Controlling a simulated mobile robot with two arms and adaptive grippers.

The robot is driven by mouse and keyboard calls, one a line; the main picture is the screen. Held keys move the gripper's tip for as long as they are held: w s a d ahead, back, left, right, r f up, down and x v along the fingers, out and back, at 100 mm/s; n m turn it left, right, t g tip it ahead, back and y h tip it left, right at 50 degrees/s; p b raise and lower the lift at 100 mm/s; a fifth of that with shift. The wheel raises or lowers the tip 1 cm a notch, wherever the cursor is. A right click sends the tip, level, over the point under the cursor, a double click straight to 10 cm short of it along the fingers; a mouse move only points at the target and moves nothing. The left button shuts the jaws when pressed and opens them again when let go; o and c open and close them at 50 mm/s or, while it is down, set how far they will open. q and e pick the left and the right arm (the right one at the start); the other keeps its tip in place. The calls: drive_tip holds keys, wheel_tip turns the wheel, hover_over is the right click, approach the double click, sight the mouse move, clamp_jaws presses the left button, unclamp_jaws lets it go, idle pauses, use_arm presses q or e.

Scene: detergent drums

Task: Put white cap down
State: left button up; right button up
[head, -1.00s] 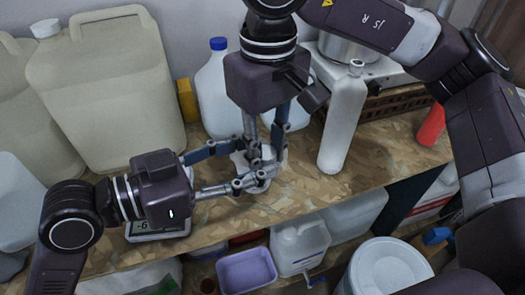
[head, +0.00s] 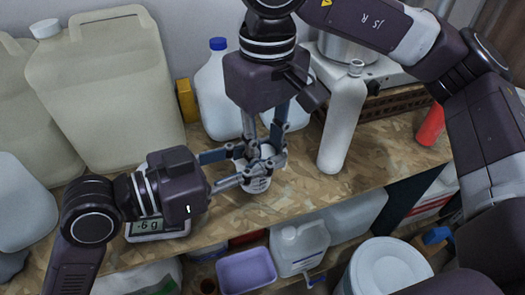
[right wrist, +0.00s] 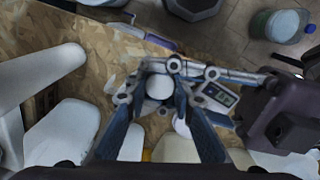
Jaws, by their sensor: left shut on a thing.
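The white cap (head: 257,184), cup-shaped with dark marks on its side, is at the middle of the wooden shelf. My left gripper (head: 258,168) reaches in from the left and is shut on it. I cannot tell whether the cap's base touches the shelf. My right gripper (head: 264,150) points down over the cap, its fingers apart on either side of it. In the right wrist view the cap's pale round top (right wrist: 160,87) shows between my right fingers, with my left fingers close around it. The overlapping fingers hide part of the cap.
A small scale (head: 158,226) reading -6 g sits under my left wrist. Large beige drums (head: 105,90) stand behind left, a blue-capped white jug (head: 215,95) behind, and a white bottle (head: 343,125) to the right. A purple tub (head: 246,272) sits below the shelf edge.

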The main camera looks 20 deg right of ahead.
drive_tip(key=o, duration=0.5)
drive_tip(key=shift+s, duration=0.2)
